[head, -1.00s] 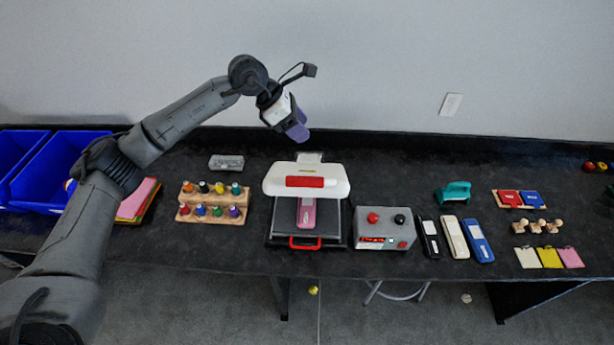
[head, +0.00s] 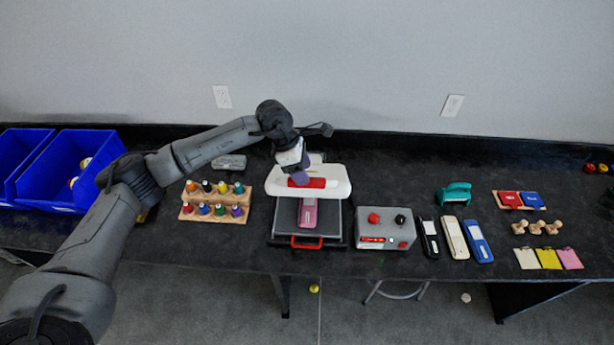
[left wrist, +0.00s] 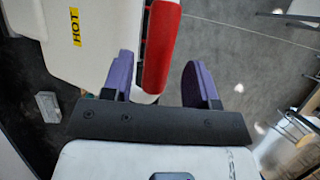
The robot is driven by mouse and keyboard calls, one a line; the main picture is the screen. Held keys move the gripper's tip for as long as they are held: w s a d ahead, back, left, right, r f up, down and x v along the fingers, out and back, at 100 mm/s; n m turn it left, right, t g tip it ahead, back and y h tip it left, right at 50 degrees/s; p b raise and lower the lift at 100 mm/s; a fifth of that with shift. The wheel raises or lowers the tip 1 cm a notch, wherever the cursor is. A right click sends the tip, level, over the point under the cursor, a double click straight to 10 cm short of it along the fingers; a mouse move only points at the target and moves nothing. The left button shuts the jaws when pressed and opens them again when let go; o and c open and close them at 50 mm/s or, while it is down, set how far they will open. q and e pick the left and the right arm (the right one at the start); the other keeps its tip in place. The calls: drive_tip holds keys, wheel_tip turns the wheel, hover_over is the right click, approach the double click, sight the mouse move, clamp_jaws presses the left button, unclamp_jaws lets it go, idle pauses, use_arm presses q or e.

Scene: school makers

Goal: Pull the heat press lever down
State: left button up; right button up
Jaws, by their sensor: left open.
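The heat press (head: 341,180) stands in the middle of the bench with its white top raised. Its red lever handle (head: 317,183) lies along the front of the white top. A pink item (head: 308,212) lies on the dark lower plate (head: 337,222). My left gripper (head: 300,179) is open at the left part of the red handle. In the left wrist view, the red handle (left wrist: 161,45) shows between the two purple fingers, closer to the left finger, and a yellow HOT label (left wrist: 75,27) shows on the white top. My right gripper is not in view.
A grey control box (head: 386,229) with red and black knobs stands right of the press. A wooden rack of coloured bottles (head: 214,217) stands to the left. Blue bins (head: 75,160) are at the far left. Staplers, stamps and pads lie to the right.

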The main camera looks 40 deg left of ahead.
use_arm(q)
drive_tip(key=shift+x, duration=1.8)
drive_tip(key=shift+c, duration=0.3)
clamp_jaws()
